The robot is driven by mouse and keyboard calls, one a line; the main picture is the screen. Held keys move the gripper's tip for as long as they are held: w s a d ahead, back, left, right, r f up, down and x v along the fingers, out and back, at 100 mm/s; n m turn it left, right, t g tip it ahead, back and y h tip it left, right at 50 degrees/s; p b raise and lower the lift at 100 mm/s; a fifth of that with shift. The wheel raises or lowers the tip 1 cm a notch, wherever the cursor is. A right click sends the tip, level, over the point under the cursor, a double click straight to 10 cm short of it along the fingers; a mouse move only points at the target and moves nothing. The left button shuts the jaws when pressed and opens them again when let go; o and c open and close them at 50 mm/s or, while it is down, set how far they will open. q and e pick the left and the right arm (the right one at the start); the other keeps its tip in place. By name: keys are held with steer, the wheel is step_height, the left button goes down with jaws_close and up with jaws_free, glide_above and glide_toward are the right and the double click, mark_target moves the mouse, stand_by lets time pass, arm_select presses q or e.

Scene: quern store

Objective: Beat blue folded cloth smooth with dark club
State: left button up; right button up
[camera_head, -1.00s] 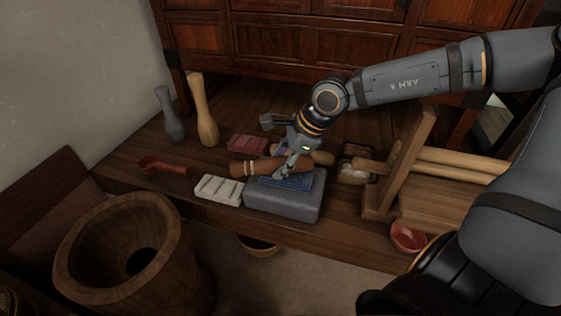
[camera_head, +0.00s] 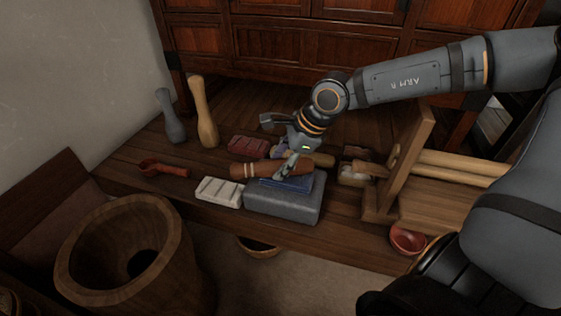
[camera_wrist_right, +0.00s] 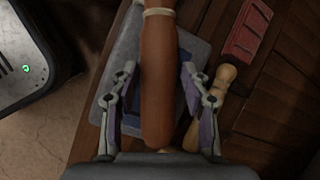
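The dark club (camera_head: 245,171), brown with pale bands near its left end, lies crosswise over the grey stone block (camera_head: 285,207). It also fills the middle of the right wrist view (camera_wrist_right: 159,75). The blue folded cloth (camera_head: 298,184) is on top of the block, partly hidden by the club and my gripper. It shows beside the club in the wrist view (camera_wrist_right: 190,92). My right gripper (camera_head: 287,170) is open over the club, one finger on each side, with gaps visible in the wrist view (camera_wrist_right: 158,75). My left gripper is out of view.
A white ridged slab (camera_head: 218,191) and a red slab (camera_head: 248,146) lie nearby. A red tool (camera_head: 163,168), two upright clubs, grey (camera_head: 172,120) and pale (camera_head: 204,115), stand left. A wooden frame (camera_head: 407,160) and red bowl (camera_head: 407,240) are right. A large mortar (camera_head: 75,250) stands in front.

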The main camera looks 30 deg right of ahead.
jaws_close()
step_height(320, 180, up, 4)
steer(key=p, duration=0.3)
steer(key=shift+f, duration=0.1)
